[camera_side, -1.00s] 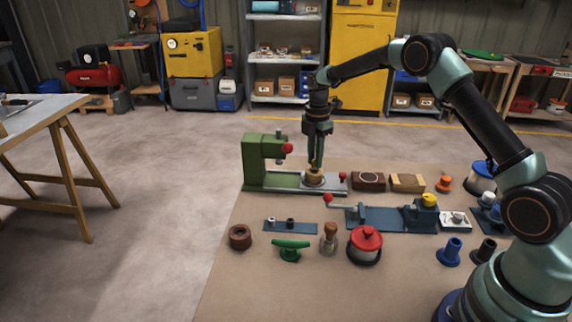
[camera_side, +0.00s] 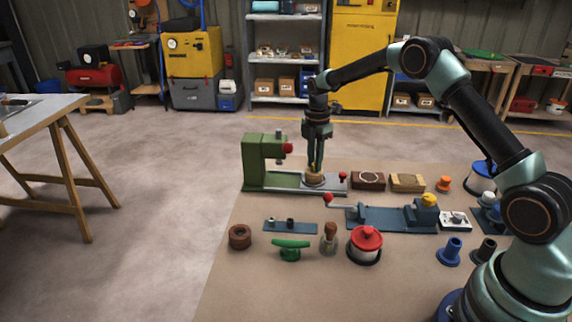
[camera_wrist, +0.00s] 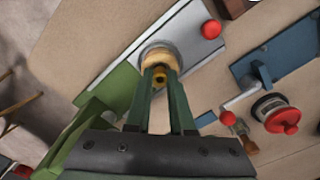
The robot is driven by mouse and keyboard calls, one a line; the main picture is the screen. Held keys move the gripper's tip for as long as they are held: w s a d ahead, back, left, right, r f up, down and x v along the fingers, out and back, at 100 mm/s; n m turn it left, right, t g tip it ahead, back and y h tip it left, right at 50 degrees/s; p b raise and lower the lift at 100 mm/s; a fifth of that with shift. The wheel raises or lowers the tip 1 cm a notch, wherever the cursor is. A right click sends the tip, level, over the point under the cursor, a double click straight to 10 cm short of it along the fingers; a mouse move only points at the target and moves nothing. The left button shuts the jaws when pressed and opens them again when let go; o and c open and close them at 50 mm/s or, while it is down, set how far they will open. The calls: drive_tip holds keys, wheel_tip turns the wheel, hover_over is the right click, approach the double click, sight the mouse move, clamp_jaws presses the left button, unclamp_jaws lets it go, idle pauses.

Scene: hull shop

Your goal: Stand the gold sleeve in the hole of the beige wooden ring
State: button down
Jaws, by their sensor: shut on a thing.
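The beige wooden ring (camera_side: 315,180) sits on the grey sliding plate of a green press. In the wrist view the ring (camera_wrist: 160,56) lies just beyond my fingertips on that plate. My gripper (camera_side: 316,166) points straight down over the ring. It is shut on the gold sleeve (camera_wrist: 159,79), whose dark bore faces the wrist camera between the fingers. The sleeve looks upright. In the side view only a sliver of gold shows between the fingers. The sleeve's lower end is hidden, so I cannot tell how deep it is in the ring's hole.
The green press (camera_side: 256,160) stands close on the left, with a red knob. A dark brown block (camera_side: 368,181) and a tan block (camera_side: 407,183) lie to the right. A blue vise-like fixture (camera_side: 385,219) with a red-ended handle is in front.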

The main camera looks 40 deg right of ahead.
drive_tip(key=shift+f, duration=0.25)
idle(0.5)
drive_tip(key=shift+r, duration=0.3)
drive_tip(key=shift+r, duration=0.35)
drive_tip(key=shift+r, duration=0.15)
drive_tip(key=shift+f, duration=0.8)
idle(0.9)
drive_tip(key=shift+r, duration=0.3)
drive_tip(key=shift+r, duration=0.35)
drive_tip(key=shift+r, duration=0.15)
drive_tip(key=shift+f, duration=0.75)
idle(0.9)
